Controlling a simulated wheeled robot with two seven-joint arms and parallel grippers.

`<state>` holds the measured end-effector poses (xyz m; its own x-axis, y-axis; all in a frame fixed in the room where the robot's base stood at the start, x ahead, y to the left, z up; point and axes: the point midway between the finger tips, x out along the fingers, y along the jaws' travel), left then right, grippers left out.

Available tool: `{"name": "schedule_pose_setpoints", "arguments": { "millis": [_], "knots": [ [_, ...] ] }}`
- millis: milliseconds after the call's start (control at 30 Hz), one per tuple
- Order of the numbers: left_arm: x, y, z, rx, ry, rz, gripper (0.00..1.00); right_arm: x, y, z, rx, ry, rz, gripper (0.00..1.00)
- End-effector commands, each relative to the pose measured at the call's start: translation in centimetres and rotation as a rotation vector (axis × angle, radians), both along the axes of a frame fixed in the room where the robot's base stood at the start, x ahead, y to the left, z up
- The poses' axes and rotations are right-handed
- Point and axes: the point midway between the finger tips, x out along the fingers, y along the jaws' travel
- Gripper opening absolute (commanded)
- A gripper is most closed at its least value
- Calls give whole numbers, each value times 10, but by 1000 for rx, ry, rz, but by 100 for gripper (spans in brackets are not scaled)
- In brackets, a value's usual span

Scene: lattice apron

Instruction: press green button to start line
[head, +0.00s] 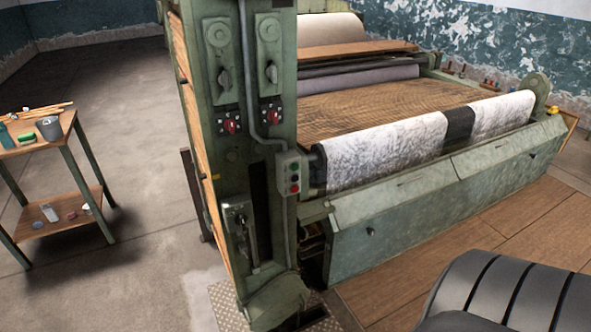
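A small grey-green control box (291,174) is mounted on the right side of the green machine column (225,150) in the head view. It carries a small column of buttons. Nothing covers the button face. Neither of my grippers shows in the head view, so their distance from the box cannot be seen.
A large machine with a white and black roll (390,152) stands right of the column. Red rotary switches (231,127) sit higher on the column. A small wooden table (40,140) with tools stands left. A dark ribbed shape (505,295) fills the lower right. Floor between table and column is clear.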

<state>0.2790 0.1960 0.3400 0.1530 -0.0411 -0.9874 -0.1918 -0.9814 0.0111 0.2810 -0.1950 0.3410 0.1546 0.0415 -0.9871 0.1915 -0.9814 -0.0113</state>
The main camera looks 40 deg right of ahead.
Motion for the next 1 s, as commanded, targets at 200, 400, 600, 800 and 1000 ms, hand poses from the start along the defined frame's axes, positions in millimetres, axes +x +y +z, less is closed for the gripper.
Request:
{"name": "schedule_pose_setpoints", "arguments": {
  "millis": [200, 400, 600, 800, 1000],
  "knots": [
    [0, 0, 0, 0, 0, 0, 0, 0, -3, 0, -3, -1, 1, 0],
    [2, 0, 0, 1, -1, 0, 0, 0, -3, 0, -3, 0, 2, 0],
    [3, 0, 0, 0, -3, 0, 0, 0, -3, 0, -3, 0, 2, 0],
    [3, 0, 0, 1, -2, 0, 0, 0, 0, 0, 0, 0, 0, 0],
    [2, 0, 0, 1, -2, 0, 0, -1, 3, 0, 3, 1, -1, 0]
  ]
}}
